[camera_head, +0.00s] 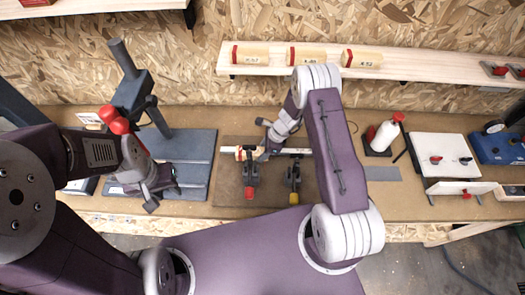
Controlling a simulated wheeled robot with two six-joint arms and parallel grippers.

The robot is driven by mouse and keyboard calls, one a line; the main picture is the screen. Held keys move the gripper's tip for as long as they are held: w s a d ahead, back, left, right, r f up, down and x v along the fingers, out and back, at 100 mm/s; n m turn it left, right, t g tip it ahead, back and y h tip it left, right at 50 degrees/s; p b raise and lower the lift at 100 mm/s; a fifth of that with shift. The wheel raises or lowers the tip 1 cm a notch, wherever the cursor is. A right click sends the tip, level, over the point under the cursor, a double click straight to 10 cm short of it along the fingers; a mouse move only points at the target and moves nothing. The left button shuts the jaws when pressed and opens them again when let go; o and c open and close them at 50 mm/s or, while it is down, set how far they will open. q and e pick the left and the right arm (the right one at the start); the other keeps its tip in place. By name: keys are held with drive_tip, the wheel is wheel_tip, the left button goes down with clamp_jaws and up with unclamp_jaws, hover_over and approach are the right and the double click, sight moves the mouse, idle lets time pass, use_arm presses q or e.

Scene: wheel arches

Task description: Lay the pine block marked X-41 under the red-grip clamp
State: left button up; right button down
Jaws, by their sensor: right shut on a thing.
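The pine block (241,153), pale with a red end, is at the head of the red-grip clamp (250,190) on a brown board. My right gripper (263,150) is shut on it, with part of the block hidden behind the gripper. The mark on this block is too small to read. A yellow-grip clamp (293,184) stands to the right of the red-grip one. I cannot tell whether the block rests on the surface under the clamp. My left gripper (162,196) is over the blue-grey plate at the left, away from the block; its jaws are unclear.
Several pine blocks with red ends, one of them at the right (362,59), lie on the wall shelf (420,68). A red and white bottle (384,134) and a white board (440,147) are right of my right arm. A blue-grey press (185,150) stands at the left.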

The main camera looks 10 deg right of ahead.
drive_tip(key=shift+w+f, duration=0.1)
drive_tip(key=shift+f, duration=0.05)
drive_tip(key=shift+f+b, duration=0.65)
drive_tip(key=shift+b, duration=0.1)
drive_tip(key=shift+r, duration=0.1)
drive_tip(key=c, duration=0.8)
unclamp_jaws()
drive_tip(key=shift+c, duration=0.2)
drive_tip(key=shift+r, duration=0.1)
